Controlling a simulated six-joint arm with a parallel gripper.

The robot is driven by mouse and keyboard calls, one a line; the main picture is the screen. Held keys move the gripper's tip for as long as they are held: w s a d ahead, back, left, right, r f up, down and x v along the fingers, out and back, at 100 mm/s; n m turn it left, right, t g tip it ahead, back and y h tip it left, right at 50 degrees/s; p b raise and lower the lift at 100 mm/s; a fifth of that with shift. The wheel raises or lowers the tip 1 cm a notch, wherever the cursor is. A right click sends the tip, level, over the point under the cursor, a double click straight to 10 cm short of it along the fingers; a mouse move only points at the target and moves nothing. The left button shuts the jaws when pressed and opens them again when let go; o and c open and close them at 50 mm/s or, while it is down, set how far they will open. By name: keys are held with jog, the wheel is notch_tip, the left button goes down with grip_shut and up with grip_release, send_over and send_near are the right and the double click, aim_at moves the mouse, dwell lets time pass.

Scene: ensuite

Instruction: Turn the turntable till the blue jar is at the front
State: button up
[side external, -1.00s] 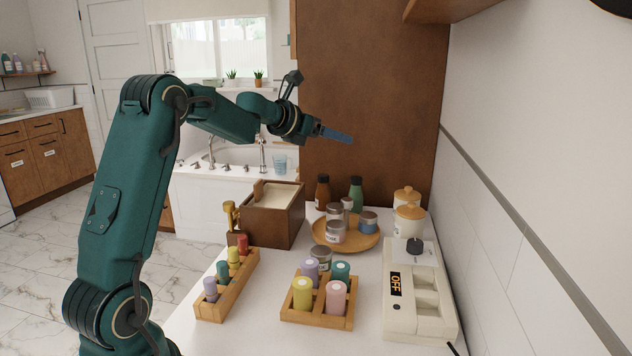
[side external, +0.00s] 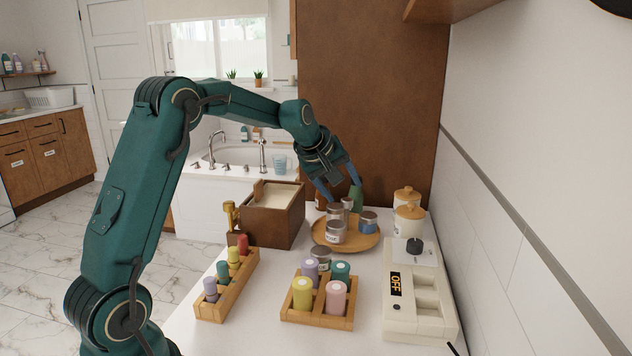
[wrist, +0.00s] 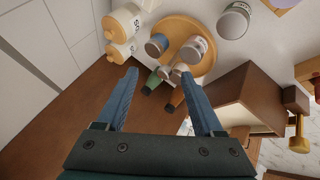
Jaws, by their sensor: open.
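The wooden turntable (side external: 358,241) stands on the counter with several silver-lidded jars on it. The blue jar (side external: 368,224) sits on its right side in the side view. In the wrist view the blue jar (wrist: 155,47) is at the left edge of the turntable (wrist: 176,27). A pale labelled jar (side external: 335,234) is at the near side. My gripper (side external: 343,193) is open, pointing down above the far part of the turntable, with its fingers partly hiding the bottles behind. In the wrist view my gripper (wrist: 157,70) has nothing clearly between its fingers.
A brown bottle and a green bottle (side external: 356,197) stand behind the turntable. Lidded canisters (side external: 408,222) are to its right, a brown box (side external: 272,222) to its left. Another jar (side external: 320,257), a wooden rack (side external: 318,318) and a white device (side external: 420,300) are nearer.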

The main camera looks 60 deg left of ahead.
jog(key=s+a+f+m+g+y, duration=0.1)
jog(key=s+a+f+m+y, duration=0.15)
jog(key=m, duration=0.85)
notch_tip(320, 180, up, 14)
jog(key=m+t+y, duration=0.6)
jog(key=m+t, duration=0.1)
jog(key=m, duration=2.4)
send_over(345, 204)
jog(key=v, duration=0.4)
notch_tip(345, 204, down, 21)
jog(key=shift+w+r, duration=0.1)
jog(key=shift+r, duration=0.05)
jog(key=shift+w+a, duration=0.15)
jog(key=shift+w, duration=0.1)
jog(key=shift+x, duration=2.3)
jog(key=shift+c, duration=0.3)
jog(key=shift+s, duration=0.1)
grip_shut()
